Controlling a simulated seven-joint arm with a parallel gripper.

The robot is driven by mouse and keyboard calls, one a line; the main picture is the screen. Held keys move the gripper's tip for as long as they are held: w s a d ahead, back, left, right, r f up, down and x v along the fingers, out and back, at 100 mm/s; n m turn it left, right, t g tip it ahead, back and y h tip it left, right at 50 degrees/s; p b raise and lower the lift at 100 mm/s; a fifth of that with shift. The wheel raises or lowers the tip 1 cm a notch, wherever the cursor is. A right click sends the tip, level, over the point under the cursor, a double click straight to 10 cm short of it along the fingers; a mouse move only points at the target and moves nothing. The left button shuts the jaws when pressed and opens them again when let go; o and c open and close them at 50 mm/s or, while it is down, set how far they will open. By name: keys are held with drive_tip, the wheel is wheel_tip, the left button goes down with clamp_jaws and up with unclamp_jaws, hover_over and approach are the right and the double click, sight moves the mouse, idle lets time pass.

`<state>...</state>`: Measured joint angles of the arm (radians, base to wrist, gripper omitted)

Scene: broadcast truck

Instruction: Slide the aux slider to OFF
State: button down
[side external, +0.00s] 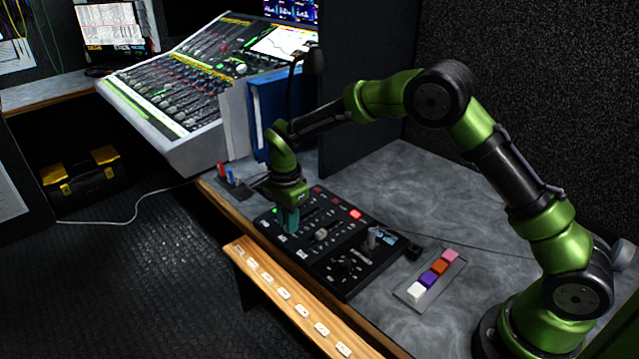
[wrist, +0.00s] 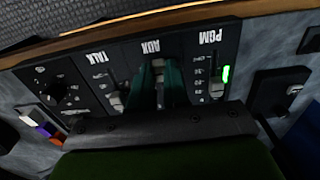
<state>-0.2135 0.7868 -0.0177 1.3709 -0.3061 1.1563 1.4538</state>
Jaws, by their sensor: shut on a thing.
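The black control panel (side external: 345,285) lies on the grey desk. In the wrist view it shows upside down, with channels lettered TALK, AUX and PGM. The aux slider knob (wrist: 158,67) is grey and sits in the middle channel, close to the AUX lettering. My gripper (wrist: 158,82) has its two teal fingers on either side of this knob, shut on it. In the side view my gripper (side external: 290,222) reaches down onto the panel's left part and hides the aux knob. The aux channel's scale marks are mostly hidden by the fingers.
The talk slider knob (wrist: 117,100) and PGM slider knob (wrist: 216,86) flank my fingers closely. A green light (wrist: 226,75) glows beside PGM. A small joystick (side external: 371,238) stands on the panel's right part. Coloured blocks (side external: 440,267) lie right of it. A mixing console (side external: 190,90) stands behind.

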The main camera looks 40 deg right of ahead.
sight(295, 236)
drive_tip(key=c, duration=1.4)
unclamp_jaws()
drive_tip(key=shift+a, duration=0.3)
drive_tip(key=shift+c, duration=0.2)
drive_tip(key=o, duration=0.4)
drive_tip(key=shift+d, duration=0.1)
drive_tip(key=shift+c, duration=0.2)
wheel_tip(295, 236, up, 17)
drive_tip(key=s+d+r+n+t, duration=0.1)
drive_tip(key=s+n, duration=0.3)
drive_tip(key=s, duration=0.5)
drive_tip(key=s+d+r+n+t+y, duration=0.1)
drive_tip(key=s+d+n+t, duration=0.2)
drive_tip(key=s, duration=0.5)
drive_tip(key=s+d+r+n+t+y, duration=0.1)
drive_tip(key=s+d+n+t, duration=0.2)
drive_tip(key=s+n, duration=0.4)
drive_tip(key=s, duration=0.2)
drive_tip(key=shift+s+d+r, duration=0.15)
drive_tip(key=shift+s+r, duration=0.15)
drive_tip(key=shift+r, duration=0.1)
